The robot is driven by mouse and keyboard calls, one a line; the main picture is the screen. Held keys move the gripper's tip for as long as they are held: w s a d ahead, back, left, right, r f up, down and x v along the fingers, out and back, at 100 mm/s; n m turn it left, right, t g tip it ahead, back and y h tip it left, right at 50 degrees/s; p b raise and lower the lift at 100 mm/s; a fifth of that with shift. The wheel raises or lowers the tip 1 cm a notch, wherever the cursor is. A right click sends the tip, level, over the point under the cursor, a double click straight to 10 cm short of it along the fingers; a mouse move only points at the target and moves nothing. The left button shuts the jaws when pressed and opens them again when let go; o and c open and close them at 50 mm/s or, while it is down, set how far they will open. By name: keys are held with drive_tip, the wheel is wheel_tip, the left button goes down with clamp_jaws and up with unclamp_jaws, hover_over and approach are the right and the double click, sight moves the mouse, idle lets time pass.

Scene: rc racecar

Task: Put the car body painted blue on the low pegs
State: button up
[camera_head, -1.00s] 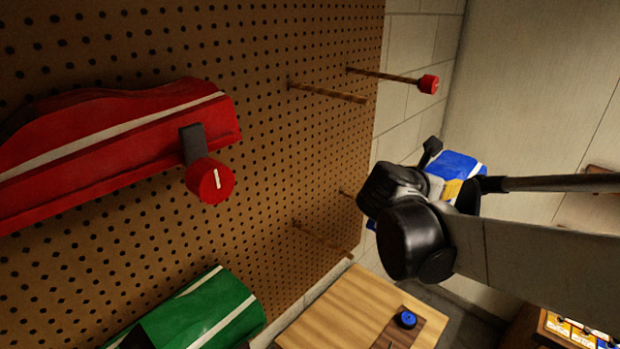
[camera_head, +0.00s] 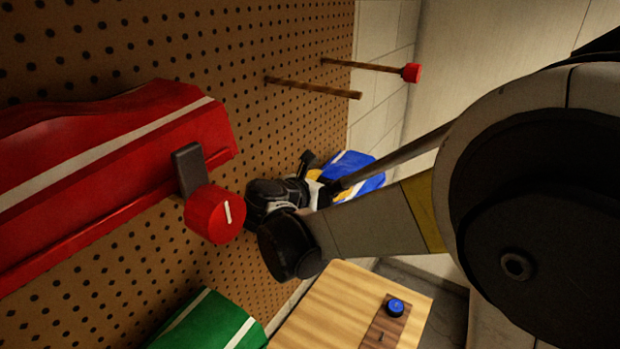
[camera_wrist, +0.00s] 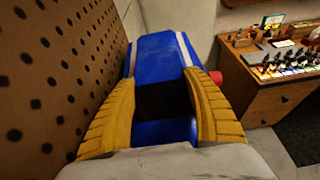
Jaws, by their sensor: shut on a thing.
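The blue car body with white stripes (camera_head: 352,168) is held off the floor beside the pegboard in the head view. My gripper (camera_head: 330,182) is shut on it, and my wrist and arm cover part of it. In the wrist view, the yellow fingers of my gripper (camera_wrist: 158,90) lie on both sides of the blue car body (camera_wrist: 158,52), with the pegboard close on the left. The low pegs are hidden behind my wrist now. Whether the body touches any peg cannot be told.
Upper wooden pegs (camera_head: 312,88) stick out of the pegboard (camera_head: 200,55), one with a red cap (camera_head: 411,73). A red car body (camera_head: 100,170) and a green one (camera_head: 215,325) are on the board. A wooden table (camera_head: 335,310) with a blue knob (camera_head: 396,307) stands below.

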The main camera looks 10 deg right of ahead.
wheel_tip(320, 180, down, 4)
drive_tip(key=shift+a+f, duration=0.1)
drive_tip(key=o, duration=1.2)
drive_tip(key=shift+f, duration=0.1)
